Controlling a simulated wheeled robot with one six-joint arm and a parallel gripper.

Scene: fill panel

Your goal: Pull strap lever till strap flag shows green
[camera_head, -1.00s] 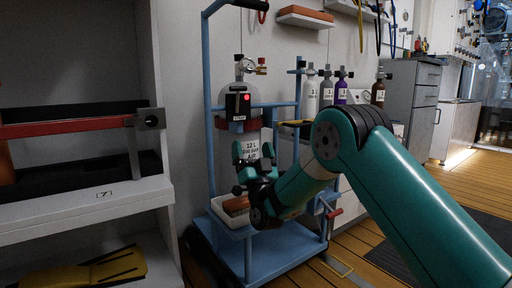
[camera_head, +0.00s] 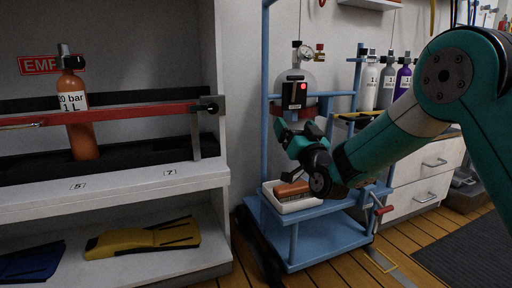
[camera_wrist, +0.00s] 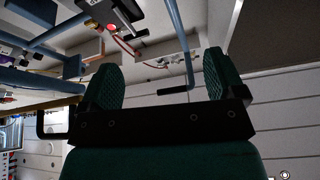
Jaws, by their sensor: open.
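The strap's black box (camera_head: 294,95) shows a red light on the front of the grey cylinder (camera_head: 296,76). A red strap band (camera_head: 309,112) runs around the cylinder just below it. No green shows, and I cannot make out a separate lever. My gripper (camera_head: 299,134) is open and empty, in front of the cylinder and just below the box, apart from the box. In the wrist view both fingers of my gripper (camera_wrist: 160,80) are spread with nothing between them. The black box (camera_wrist: 97,10) with its red light shows at the top there.
The blue cart (camera_head: 325,242) carries a white tray (camera_head: 296,204) with a brown block. A white shelf (camera_head: 120,186) with a red bar (camera_head: 100,114) and an orange cylinder (camera_head: 80,138) stands left. Small cylinders (camera_head: 388,82) and drawers stand right. Wooden floor is open at front right.

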